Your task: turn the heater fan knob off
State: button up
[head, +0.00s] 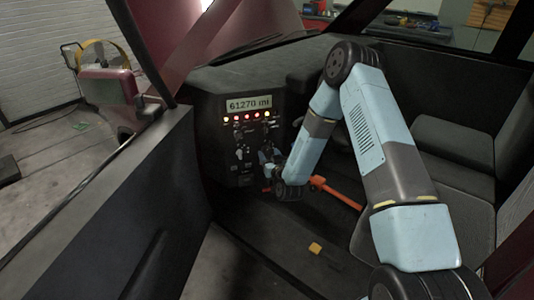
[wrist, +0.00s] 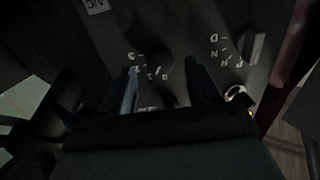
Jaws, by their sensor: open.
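The heater fan knob (wrist: 159,61) is a dark round knob in the wrist view, with white digits printed around it. My gripper (wrist: 164,72) is open, with one finger on each side of the knob. The dim picture does not show whether the fingers touch it. In the head view my gripper (head: 266,158) is at the lower right of the dark dash panel (head: 215,120). The fan knob cannot be told apart from the other controls there.
A gear selector (wrist: 254,48) marked P, R, N, D is right of the knob in the wrist view. An A/C label (wrist: 95,5) is at upper left. The head view shows a lit display (head: 249,103), an orange lever (head: 335,192) and seats (head: 450,145).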

aim_at(266, 149)
jog(key=shift+x, duration=1.2)
jog(key=c, duration=1)
